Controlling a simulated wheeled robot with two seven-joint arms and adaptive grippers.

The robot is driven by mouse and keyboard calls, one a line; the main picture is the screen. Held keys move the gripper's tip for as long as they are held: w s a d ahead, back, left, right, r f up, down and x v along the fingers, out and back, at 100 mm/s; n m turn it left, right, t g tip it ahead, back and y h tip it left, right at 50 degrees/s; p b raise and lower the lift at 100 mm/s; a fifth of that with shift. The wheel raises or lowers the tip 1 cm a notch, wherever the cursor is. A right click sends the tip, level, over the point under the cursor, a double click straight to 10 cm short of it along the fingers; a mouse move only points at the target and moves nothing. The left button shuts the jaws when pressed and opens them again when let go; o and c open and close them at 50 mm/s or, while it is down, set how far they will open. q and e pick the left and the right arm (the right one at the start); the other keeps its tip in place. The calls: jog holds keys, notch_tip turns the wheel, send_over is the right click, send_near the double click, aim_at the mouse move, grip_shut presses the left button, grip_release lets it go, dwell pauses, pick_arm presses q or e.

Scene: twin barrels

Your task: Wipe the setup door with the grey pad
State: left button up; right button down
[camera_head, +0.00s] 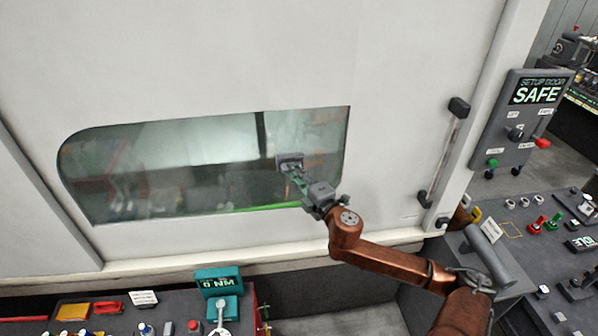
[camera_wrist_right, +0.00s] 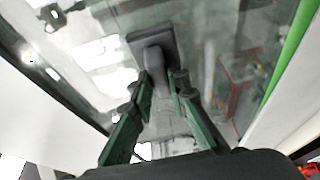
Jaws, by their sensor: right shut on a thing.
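The setup door (camera_head: 400,75) is a large white panel with a dark glass window (camera_head: 200,150) and a vertical handle (camera_head: 443,155) at its right. My right gripper (camera_head: 294,175) is in front of the window's right part. It is shut on the grey pad (camera_head: 289,160) by the pad's handle. In the right wrist view, the green fingers of my right gripper (camera_wrist_right: 163,88) close around the handle, and the dark grey pad (camera_wrist_right: 140,40) lies at or close to the glass. I cannot tell whether it touches. My left gripper is not in view.
A panel reading "SETUP DOOR SAFE" (camera_head: 525,110) stands right of the door. A console with buttons (camera_head: 540,235) is at the right. A lower bench (camera_head: 150,315) holds a teal torque display (camera_head: 219,282) at the bottom left. The door face left of my arm is clear.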

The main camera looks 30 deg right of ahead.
jog(key=shift+w+a+p, duration=0.2)
jog(key=shift+w+a, duration=0.15)
jog(key=shift+a, duration=0.35)
jog(key=shift+w+a+p, duration=0.2)
jog(key=shift+w+a, duration=0.1)
jog(key=shift+a, duration=0.35)
jog(key=shift+w+a+r+p, duration=0.85)
jog(key=shift+w+a+p, duration=0.95)
jog(key=shift+a, duration=1.4)
jog(key=shift+s+d+p, duration=0.2)
jog(key=shift+s+d, duration=0.95)
jog(key=shift+d, duration=1.05)
jog(key=shift+s+d+p, duration=0.25)
jog(key=shift+s+d, duration=0.85)
jog(key=shift+d, duration=1.1)
jog(key=shift+s+d+p, duration=0.2)
jog(key=shift+s+d, duration=0.95)
jog(key=shift+d, duration=1.05)
